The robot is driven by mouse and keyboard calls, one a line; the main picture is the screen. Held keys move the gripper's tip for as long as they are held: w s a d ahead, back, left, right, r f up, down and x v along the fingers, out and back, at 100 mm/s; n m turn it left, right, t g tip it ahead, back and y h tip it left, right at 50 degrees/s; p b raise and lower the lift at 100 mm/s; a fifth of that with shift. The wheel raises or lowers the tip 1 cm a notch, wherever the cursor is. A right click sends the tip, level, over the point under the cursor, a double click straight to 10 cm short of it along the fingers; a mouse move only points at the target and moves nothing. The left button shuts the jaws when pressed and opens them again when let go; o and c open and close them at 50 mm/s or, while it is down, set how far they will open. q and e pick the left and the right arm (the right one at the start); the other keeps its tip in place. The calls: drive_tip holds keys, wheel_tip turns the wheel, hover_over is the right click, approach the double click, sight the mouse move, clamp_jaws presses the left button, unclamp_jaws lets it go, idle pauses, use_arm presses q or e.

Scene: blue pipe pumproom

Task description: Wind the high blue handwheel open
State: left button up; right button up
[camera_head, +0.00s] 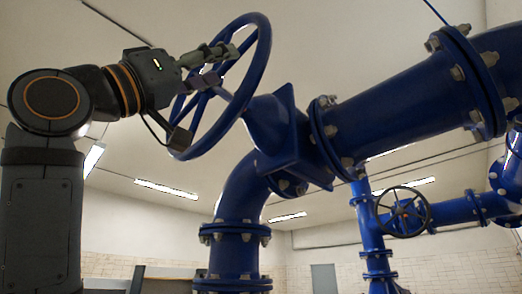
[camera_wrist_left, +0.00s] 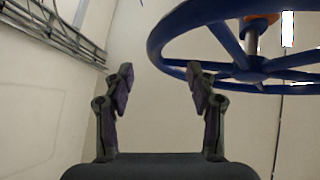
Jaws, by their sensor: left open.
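The high blue handwheel (camera_head: 264,48) stands tilted at the upper middle of the head view, on the blue valve body (camera_head: 270,122). Its rim and spokes also show at the upper right of the wrist view, where the handwheel (camera_wrist_left: 168,28) is cut off by the frame edge. My left gripper (camera_head: 224,64) comes in from the left and overlaps the wheel's upper part in the head view. In the wrist view the left gripper (camera_wrist_left: 160,76) is open, with nothing between its fingers. The rim passes beyond and to the right of them. I cannot tell whether a finger touches the wheel. My right gripper is not in view.
A thick blue flanged pipe (camera_head: 400,108) runs right from the valve, and a blue elbow (camera_head: 238,196) drops below it. A smaller dark handwheel (camera_head: 404,212) sits lower right. Cable trays (camera_wrist_left: 50,25) line the wall at the wrist view's upper left.

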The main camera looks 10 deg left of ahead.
sight(254, 60)
use_arm(q)
drive_tip(key=p+x, duration=0.3)
drive_tip(key=x, duration=0.2)
drive_tip(key=p+x, duration=0.3)
drive_tip(key=x, duration=0.2)
drive_tip(key=shift+d+f, duration=0.1)
drive_tip(key=shift+d, duration=0.3)
drive_tip(key=shift+a, duration=0.1)
drive_tip(key=shift+s+a, duration=0.35)
drive_tip(key=shift+a, duration=0.25)
drive_tip(key=shift+w+d, duration=0.1)
drive_tip(key=shift+c, duration=1)
drive_tip(key=shift+d, duration=0.15)
drive_tip(key=shift+c, duration=1.3)
drive_tip(key=shift+w, duration=0.15)
drive_tip(key=c, duration=0.7)
clamp_jaws()
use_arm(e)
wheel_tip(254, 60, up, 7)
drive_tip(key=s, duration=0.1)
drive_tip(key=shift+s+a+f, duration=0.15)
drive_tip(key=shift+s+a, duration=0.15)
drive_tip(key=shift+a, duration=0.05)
